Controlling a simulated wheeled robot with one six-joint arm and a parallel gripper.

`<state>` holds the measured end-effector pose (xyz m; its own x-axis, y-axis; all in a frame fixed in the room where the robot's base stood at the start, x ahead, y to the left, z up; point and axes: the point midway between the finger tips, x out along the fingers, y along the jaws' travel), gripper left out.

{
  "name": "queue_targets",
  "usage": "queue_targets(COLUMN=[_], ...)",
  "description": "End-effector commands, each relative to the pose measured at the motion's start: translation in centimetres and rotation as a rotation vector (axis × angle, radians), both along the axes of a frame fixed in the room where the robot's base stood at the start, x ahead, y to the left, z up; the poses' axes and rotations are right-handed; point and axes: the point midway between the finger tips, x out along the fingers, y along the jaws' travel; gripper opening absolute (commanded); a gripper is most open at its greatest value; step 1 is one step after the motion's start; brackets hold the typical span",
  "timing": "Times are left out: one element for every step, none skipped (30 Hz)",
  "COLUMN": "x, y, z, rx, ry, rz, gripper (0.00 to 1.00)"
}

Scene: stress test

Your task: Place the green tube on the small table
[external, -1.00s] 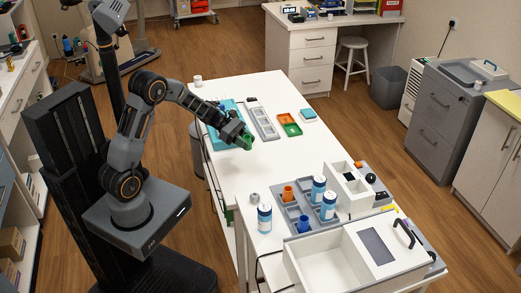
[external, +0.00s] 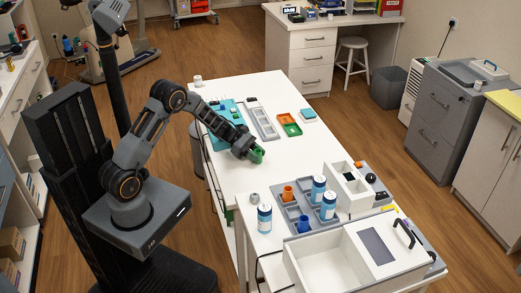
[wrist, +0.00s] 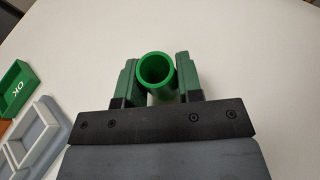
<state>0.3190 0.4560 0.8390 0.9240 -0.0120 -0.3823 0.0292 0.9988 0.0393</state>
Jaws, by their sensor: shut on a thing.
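The green tube (wrist: 157,72) is a hollow cylinder with its open end facing the wrist camera. My gripper (wrist: 157,80) is shut on it, one dark green jaw on each side. In the external view the tube (external: 257,155) shows at the tip of my gripper (external: 247,148), over the white table; I cannot tell how far above the surface it is.
Two small trays, orange (external: 286,119) and green (external: 292,130), lie beyond the gripper beside a grey compartment tray (external: 263,120). Blue-labelled bottles (external: 265,218) and a white open box (external: 325,262) stand nearer the camera.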

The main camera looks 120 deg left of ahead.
Motion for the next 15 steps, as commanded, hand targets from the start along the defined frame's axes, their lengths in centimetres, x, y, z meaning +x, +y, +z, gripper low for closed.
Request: queue_targets(x=[0.00,0.00,0.00,0.00,0.00,0.00,0.00,-0.01,0.00,0.00,0.00,-0.01,-0.01,0.00,0.00], y=[0.01,0.01,0.00,0.00,0.00,0.00,-0.01,0.00,-0.01,-0.01,0.00,0.00,0.00,-0.01,-0.01], z=[0.02,0.02,0.02,0.00,-0.06,-0.18,-0.29,-0.41,-0.55,-0.52,-0.42,-0.41,-0.41,-0.40,-0.40], rx=[0.000,0.000,0.000,0.000,0.000,0.000,0.000,0.000,0.000,0.000,0.000,0.000,0.000,0.000,0.000], ry=[0.000,0.000,0.000,0.000,0.000,0.000,0.000,0.000,0.000,0.000,0.000,0.000,0.000,0.000,0.000], rz=[0.000,0.000,0.000,0.000,0.000,0.000,0.000,0.000,0.000,0.000,0.000,0.000,0.000,0.000,0.000], gripper=[0.11,0.11,0.11,0.11,0.11,0.11,0.11,0.11,0.11,0.34,0.37,0.41,0.44,0.47,0.51])
